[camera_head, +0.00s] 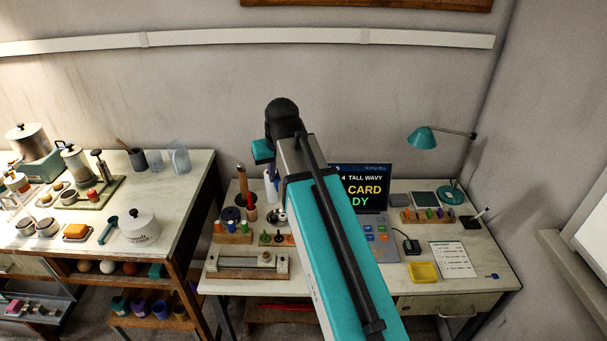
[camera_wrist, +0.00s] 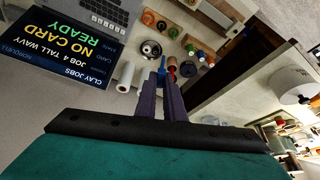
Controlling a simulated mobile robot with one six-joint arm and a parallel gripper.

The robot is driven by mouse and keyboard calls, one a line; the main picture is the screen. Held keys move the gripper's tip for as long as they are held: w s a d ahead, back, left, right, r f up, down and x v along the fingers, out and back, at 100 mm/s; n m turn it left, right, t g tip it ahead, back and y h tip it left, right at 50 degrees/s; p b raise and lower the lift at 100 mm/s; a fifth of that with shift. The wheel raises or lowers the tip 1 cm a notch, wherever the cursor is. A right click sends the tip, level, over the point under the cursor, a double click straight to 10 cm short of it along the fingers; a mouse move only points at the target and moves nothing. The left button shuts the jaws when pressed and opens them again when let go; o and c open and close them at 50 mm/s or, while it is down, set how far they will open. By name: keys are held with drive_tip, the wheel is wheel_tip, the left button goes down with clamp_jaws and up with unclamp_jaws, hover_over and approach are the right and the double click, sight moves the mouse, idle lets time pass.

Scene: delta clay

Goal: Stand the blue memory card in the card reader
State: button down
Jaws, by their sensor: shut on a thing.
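In the wrist view my gripper (camera_wrist: 163,78) is shut on a small blue piece (camera_wrist: 162,67), which appears to be the blue memory card. Only a little of it shows between the fingertips, so its tilt is unclear. In the head view the arm hides my fingertips and this piece. A small black device with a cable (camera_head: 411,245), which looks like the card reader, lies on the right desk, right of the laptop keyboard. My gripper is held up in the air, apart from this device. Its slot is too small to make out.
The laptop (camera_head: 369,190) reads "NO CARD" and "READY" and stands partly behind my arm. A wooden rack of coloured pieces (camera_head: 428,217), a yellow tray (camera_head: 423,272), a paper sheet (camera_head: 453,260) and a teal lamp (camera_head: 422,138) are on the right. Tool racks (camera_head: 233,238) stand left.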

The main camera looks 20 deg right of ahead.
drive_tip(key=a, duration=0.1)
drive_tip(key=a+r, duration=0.1)
drive_tip(key=a, duration=0.1)
drive_tip(key=a+r, duration=0.1)
drive_tip(key=shift+s+a+r+p, duration=0.1)
drive_tip(key=shift+a+p, duration=0.05)
drive_tip(key=shift+p, duration=0.2)
